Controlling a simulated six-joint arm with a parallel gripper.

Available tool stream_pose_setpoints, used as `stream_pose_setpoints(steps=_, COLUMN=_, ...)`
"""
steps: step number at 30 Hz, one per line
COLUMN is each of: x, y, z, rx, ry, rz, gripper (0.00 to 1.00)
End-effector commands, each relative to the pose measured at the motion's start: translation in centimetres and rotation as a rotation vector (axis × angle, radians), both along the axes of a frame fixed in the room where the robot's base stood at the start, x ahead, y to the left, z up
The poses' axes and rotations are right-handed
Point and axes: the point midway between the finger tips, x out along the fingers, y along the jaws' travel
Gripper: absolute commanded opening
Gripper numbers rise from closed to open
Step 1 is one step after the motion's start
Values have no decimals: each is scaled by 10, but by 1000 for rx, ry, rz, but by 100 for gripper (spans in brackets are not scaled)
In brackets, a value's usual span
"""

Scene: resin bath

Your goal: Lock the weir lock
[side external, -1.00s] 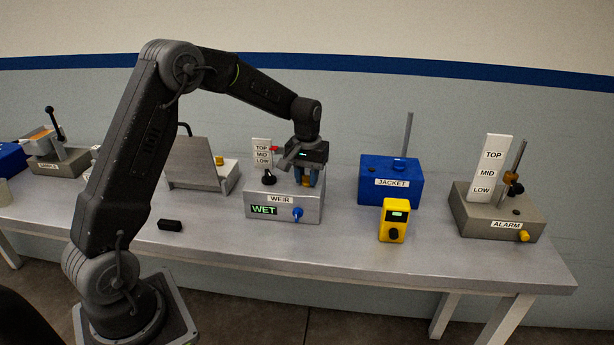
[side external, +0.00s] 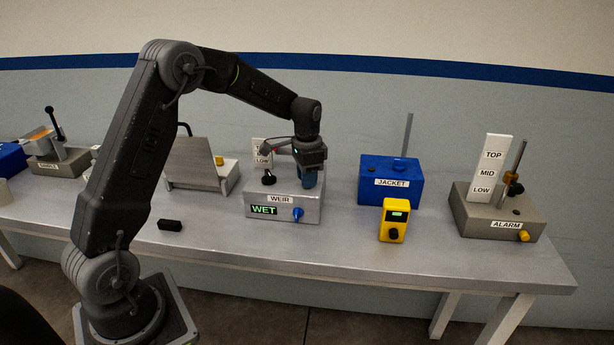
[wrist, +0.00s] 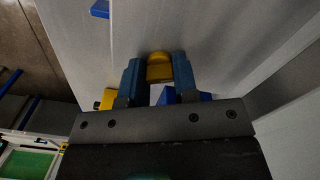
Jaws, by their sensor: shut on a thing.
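The weir box (side external: 262,205) is a grey block labelled WEIR. Its green display reads WET, and a blue knob (side external: 298,214) is on its front. My gripper (side external: 309,184) points down at the right part of the box top. In the wrist view, its two blue fingers are shut on a yellow knob (wrist: 159,68), one on each side. I take this knob to be the weir lock. In the side view the fingers hide the knob. The TOP/MID/LOW plate (side external: 263,158) behind the box is partly covered by my gripper.
A blue JACKET box (side external: 391,187) with an upright rod stands to the right, with a yellow handheld device (side external: 394,220) in front. The ALARM box (side external: 497,222) is further right. A slanted grey panel (side external: 192,163) stands left. A small black block (side external: 170,225) lies on the table.

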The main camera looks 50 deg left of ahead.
Motion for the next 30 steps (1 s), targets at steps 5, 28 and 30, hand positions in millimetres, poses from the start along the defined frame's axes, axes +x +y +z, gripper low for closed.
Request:
stream_pose_setpoints(steps=5, x=0, y=0, z=1, rx=0, ry=0, rz=-156, gripper=4)
stream_pose_setpoints(steps=28, x=0, y=0, z=1, rx=1, ry=-1, rz=-461, gripper=4)
stream_pose_setpoints(steps=30, x=0, y=0, z=1, rx=1, ry=-1, rz=-463, gripper=4)
